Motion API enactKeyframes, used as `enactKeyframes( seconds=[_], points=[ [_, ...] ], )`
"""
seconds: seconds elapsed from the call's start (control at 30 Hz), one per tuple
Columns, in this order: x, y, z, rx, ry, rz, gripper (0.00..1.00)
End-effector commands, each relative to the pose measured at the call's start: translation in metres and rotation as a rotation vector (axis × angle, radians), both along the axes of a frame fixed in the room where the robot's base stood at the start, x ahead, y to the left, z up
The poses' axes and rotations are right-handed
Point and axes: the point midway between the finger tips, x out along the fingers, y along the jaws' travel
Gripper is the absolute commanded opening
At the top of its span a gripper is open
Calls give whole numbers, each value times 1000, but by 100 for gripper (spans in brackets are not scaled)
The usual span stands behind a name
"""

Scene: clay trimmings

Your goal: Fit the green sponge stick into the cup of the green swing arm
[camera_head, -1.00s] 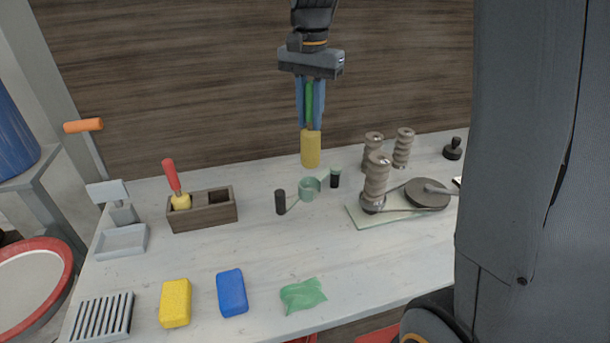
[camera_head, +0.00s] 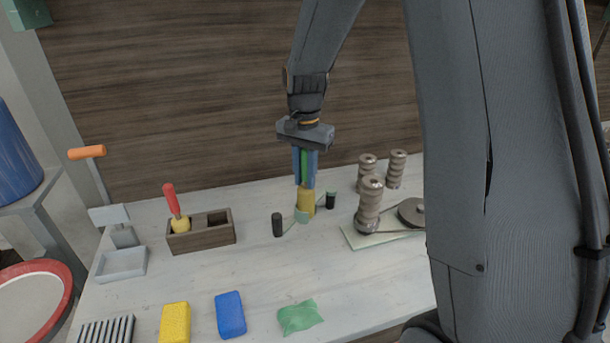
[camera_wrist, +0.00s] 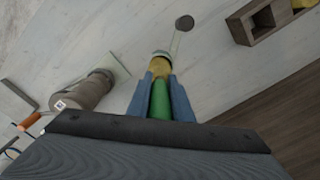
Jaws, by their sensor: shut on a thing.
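The green sponge stick has a green handle (camera_head: 304,168) and a yellow sponge end (camera_head: 306,201). My gripper (camera_head: 304,183), with blue fingers, is shut on the handle and holds the stick roughly upright, sponge down. The pale green cup (camera_head: 301,217) of the swing arm hides the sponge's lower end in the head view. In the wrist view the sponge (camera_wrist: 159,68) overlaps the cup (camera_wrist: 161,54), whose far rim shows beyond it. I cannot tell how deep the sponge sits in the cup. The swing arm has a black post (camera_head: 277,225) at left and a dark, green-topped post (camera_head: 331,199) at right.
A wooden holder (camera_head: 202,238) with a red-handled stick (camera_head: 171,200) stands left. Ribbed grey-brown rollers (camera_head: 369,205) and a pulley plate (camera_head: 360,240) stand close on the right. Yellow (camera_head: 174,323) and blue sponges (camera_head: 230,315) and a green cloth (camera_head: 300,317) lie in front.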

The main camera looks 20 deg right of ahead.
Motion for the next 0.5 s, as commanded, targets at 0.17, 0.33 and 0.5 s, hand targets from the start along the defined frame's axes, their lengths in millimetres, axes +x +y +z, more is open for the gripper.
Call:
enactKeyframes(
  seconds=[0.17, 0.33, 0.5],
  points=[
    [0, 0, -2, 0, 0, 0, 31],
    [0, 0, -1, 0, 0, 0, 38],
    [0, 0, -1, 0, 0, 0, 38]
  ],
)
